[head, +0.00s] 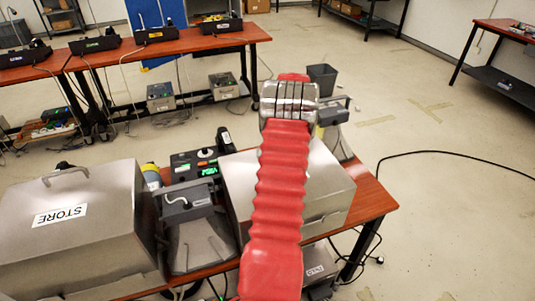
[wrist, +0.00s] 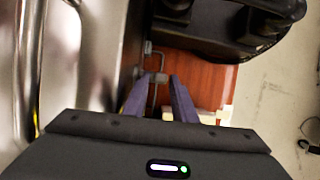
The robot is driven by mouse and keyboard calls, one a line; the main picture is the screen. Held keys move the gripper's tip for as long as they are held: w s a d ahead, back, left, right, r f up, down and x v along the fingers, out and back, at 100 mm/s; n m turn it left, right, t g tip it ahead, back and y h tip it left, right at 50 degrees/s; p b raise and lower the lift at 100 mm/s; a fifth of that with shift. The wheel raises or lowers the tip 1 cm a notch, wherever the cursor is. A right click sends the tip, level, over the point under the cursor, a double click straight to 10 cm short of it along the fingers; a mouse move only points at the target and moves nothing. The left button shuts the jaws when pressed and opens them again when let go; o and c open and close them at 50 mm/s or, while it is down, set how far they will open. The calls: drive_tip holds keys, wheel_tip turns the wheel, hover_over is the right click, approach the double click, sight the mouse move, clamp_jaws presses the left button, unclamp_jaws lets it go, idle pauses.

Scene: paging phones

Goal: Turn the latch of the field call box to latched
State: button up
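The metal box (head: 325,188) under my arm in the head view looks like the field call box; a small white label (head: 319,271) on the box or bench front is hard to read. Its bright metal side fills the left of the wrist view (wrist: 85,60). My gripper (wrist: 160,82) points down beside that side, its two dark purple fingers apart. A small grey metal piece with a thin bent rod (wrist: 157,78) shows between the fingertips; it may be the latch. I cannot tell its setting or whether the fingers touch it. My red-sleeved arm hides part of the box.
A box marked STORE (head: 65,225) stands at the left of the bench, with a device with a green display (head: 205,168) between. A black object (wrist: 215,25) lies close to my gripper at the upper right of the wrist view. Open floor (head: 455,170) lies right.

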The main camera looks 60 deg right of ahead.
drive_tip(key=shift+r, duration=0.1)
drive_tip(key=v, duration=1.3)
drive_tip(key=shift+r, duration=0.2)
drive_tip(key=shift+d, duration=0.1)
